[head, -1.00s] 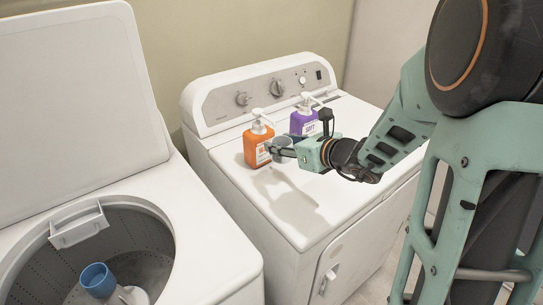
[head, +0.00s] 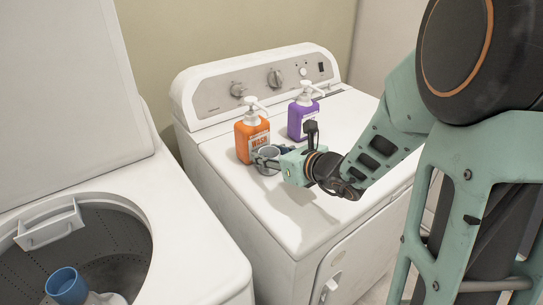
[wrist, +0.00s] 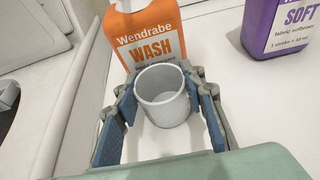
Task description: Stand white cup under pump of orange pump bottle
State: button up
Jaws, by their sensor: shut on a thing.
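The orange pump bottle (head: 251,141) stands upright on the white dryer top, its white pump (head: 252,112) above it. In the wrist view the bottle (wrist: 150,38) shows its "Wendrabe WASH" label just behind the cup. The white cup (head: 268,165), greyish in this light, is upright right in front of the bottle. My gripper (wrist: 162,103) is shut on the white cup (wrist: 162,100), one finger on each side; its fingers also show in the head view (head: 267,157). The pump head is outside the wrist view. I cannot tell whether the cup's base touches the dryer.
A purple pump bottle (head: 302,119) stands to the right of the orange one, close to my wrist. The dryer's control panel (head: 262,85) rises behind both. The dryer's front top (head: 290,225) is clear. At left is an open washer (head: 190,235) with a blue cup (head: 66,286) inside.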

jog(key=shift+f, duration=0.2)
jog(key=o, duration=0.9)
jog(key=shift+r, duration=0.1)
jog(key=shift+r, duration=0.15)
